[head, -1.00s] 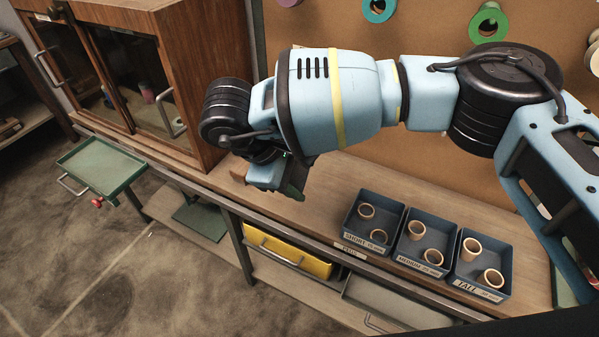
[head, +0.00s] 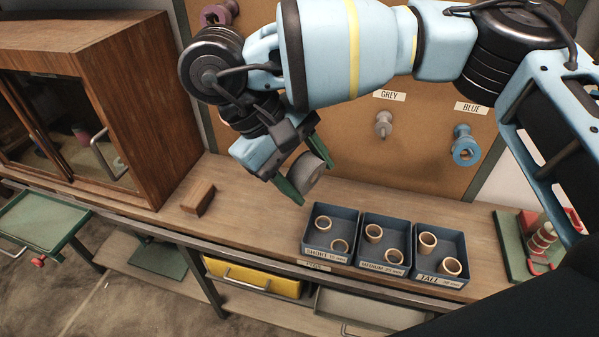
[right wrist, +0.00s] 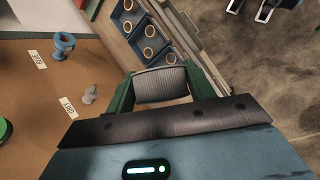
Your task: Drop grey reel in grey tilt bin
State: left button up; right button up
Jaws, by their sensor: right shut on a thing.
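My right gripper (head: 307,173) is shut on the grey reel (head: 304,178), holding it above the wooden bench, left of the blue trays. The right wrist view shows the ribbed grey reel (right wrist: 160,85) between the green fingers of my right gripper (right wrist: 162,88). The grey tilt bin (head: 365,309) is under the bench front, right of the yellow bin, with a bar handle on its face. The bench edge hides its upper part, and I cannot tell how far it is tilted. My left gripper is not in view.
Three blue trays (head: 412,285) with tan rings stand on the bench. A wooden block (head: 198,199) lies left of the gripper. The yellow bin (head: 262,280) is under the bench. A wooden cabinet (head: 150,120) stands left; a pegboard (head: 425,140) is behind. Bench between block and trays is clear.

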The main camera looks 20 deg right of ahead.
jog(key=w+a+m+g+y, duration=0.1)
jog(key=w+a+m, duration=0.3)
jog(key=w+a, duration=0.4)
jog(key=shift+a+m+g, duration=0.3)
jog(key=shift+a+g, duration=0.3)
jog(key=shift+a, duration=1)
jog(key=shift+d, duration=0.1)
jog(key=s+d+f, duration=0.3)
jog(key=d+f, duration=0.2)
jog(key=d, duration=0.5)
jog(key=s+d+f, duration=0.3)
jog(key=d+f, duration=0.2)
jog(key=d, duration=0.6)
jog(key=shift+d, duration=0.15)
